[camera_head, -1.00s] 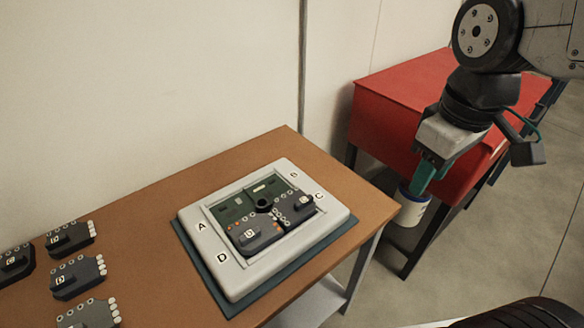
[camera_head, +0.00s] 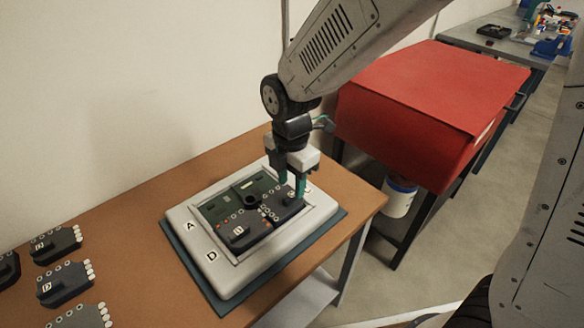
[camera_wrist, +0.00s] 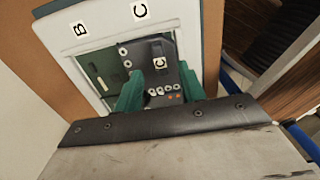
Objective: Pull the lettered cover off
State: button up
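A light grey frame (camera_head: 228,281) with letters at its corners lies on the table. It also shows in the wrist view (camera_wrist: 106,28). Inside it are two dark lettered covers over part of a green board. One cover (camera_head: 238,233) is at the front left. The other cover (camera_head: 274,207), at the right, lies below my gripper (camera_head: 292,190) and is partly hidden by it. In the wrist view this cover (camera_wrist: 153,55) carries a small letter tag, apparently C. My green fingers (camera_wrist: 160,78) are apart, one toward each side of the tag. I cannot tell whether they touch it.
Several loose dark lettered pieces (camera_head: 65,282) lie on the brown table (camera_head: 150,250) at the left. A teal mat (camera_head: 185,270) is under the frame. A red cabinet (camera_head: 430,90) and a white bucket (camera_head: 399,198) stand at the right. The wall is behind the table.

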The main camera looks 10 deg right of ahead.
aim_at(292, 195)
jog(key=shift+f, duration=1.85)
grip_shut()
